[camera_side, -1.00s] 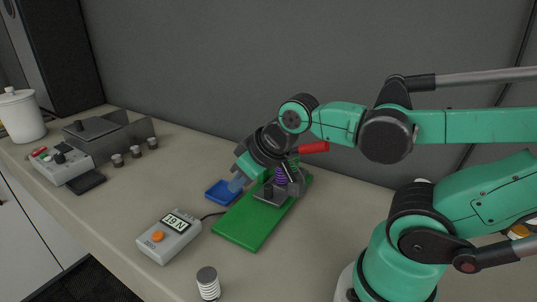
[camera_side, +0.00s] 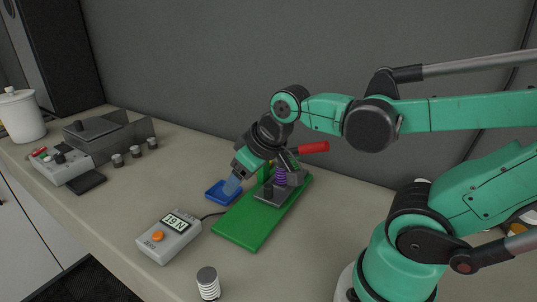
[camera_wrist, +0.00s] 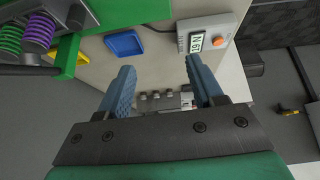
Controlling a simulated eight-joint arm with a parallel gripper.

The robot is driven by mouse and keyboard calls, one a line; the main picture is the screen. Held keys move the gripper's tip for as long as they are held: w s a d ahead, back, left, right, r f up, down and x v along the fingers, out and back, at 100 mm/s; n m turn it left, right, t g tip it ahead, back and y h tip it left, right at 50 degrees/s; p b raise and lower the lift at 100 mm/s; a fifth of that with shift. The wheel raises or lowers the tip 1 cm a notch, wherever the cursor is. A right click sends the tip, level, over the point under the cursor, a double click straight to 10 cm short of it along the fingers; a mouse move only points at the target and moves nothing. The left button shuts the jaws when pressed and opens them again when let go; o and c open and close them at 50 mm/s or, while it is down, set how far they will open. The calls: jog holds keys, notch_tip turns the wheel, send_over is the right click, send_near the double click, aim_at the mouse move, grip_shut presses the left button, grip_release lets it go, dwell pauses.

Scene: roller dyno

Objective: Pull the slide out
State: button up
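A green base plate (camera_side: 246,226) lies on the counter and carries a dark grey slide-like block (camera_side: 270,196) with a knob. A purple spring (camera_side: 281,176) stands behind the block, and a red handle (camera_side: 313,147) sticks out to the right. In the wrist view, the purple spring (camera_wrist: 39,30) and a green part (camera_wrist: 67,56) show at the upper left. My gripper (camera_wrist: 160,66) is open, with nothing between its blue fingers. In the side view, my gripper (camera_side: 232,186) is above the blue tray, left of the block and apart from it.
A blue tray (camera_side: 215,194) lies left of the plate. A grey meter (camera_side: 168,238) with a display and orange button sits in front. A control box (camera_side: 62,164) and several knobs stand farther left.

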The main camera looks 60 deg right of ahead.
jog(key=w+d+f+g, duration=0.2)
jog(key=d+g, duration=0.1)
jog(key=d, duration=0.3)
jog(key=g, duration=0.3)
send_over(269, 186)
jog(key=f, duration=0.2)
jog(key=shift+w+a+f, duration=0.1)
jog(key=shift+a+f, duration=0.25)
jog(key=shift+a, duration=0.05)
jog(key=shift+d+f, duration=0.2)
jog(key=shift+d, duration=0.1)
jog(key=shift+d+f, duration=0.15)
jog(key=shift+f, duration=2.75)
grip_shut()
